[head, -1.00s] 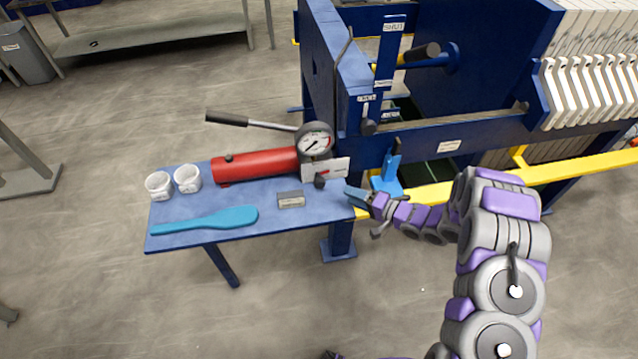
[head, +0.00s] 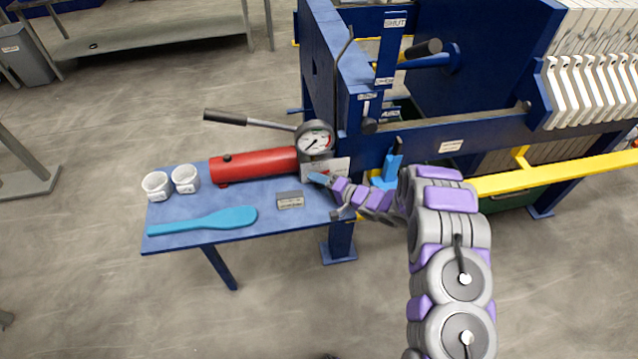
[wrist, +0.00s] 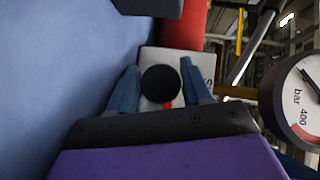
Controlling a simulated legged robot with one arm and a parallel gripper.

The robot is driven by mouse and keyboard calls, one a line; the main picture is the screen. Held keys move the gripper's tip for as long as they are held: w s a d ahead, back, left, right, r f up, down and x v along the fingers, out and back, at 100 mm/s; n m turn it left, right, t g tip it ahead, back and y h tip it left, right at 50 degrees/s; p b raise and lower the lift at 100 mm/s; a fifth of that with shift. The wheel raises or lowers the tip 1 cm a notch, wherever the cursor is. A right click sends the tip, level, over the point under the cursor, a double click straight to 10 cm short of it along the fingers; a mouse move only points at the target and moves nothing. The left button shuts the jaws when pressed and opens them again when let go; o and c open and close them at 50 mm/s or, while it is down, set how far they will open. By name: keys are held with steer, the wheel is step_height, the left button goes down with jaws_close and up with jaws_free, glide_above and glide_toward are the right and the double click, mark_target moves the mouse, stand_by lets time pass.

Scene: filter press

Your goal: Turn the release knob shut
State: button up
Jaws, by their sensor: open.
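The release knob is a round black knob (wrist: 161,84) on a pale block at the end of the red pump (head: 255,164). In the wrist view it sits between the two blue fingers of my gripper (wrist: 161,82), with a small red mark just below it. The fingers are open, one on each side, and I cannot tell whether they touch it. In the head view my gripper (head: 318,179) is at the pump's white label plate (head: 338,168) and hides the knob. The pressure gauge (head: 315,138) stands above the block and also shows in the wrist view (wrist: 298,98).
The blue side table (head: 290,222) holds a blue paddle (head: 205,221), two white cups (head: 156,186) and a small grey block (head: 290,200). The pump's lever (head: 250,122) sticks out leftward. The press frame (head: 343,120) and a yellow rail (head: 560,172) stand to the right.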

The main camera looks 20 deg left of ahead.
steer(key=c, duration=0.7)
steer(key=shift+s, duration=0.1)
steer(key=shift+c, duration=0.2)
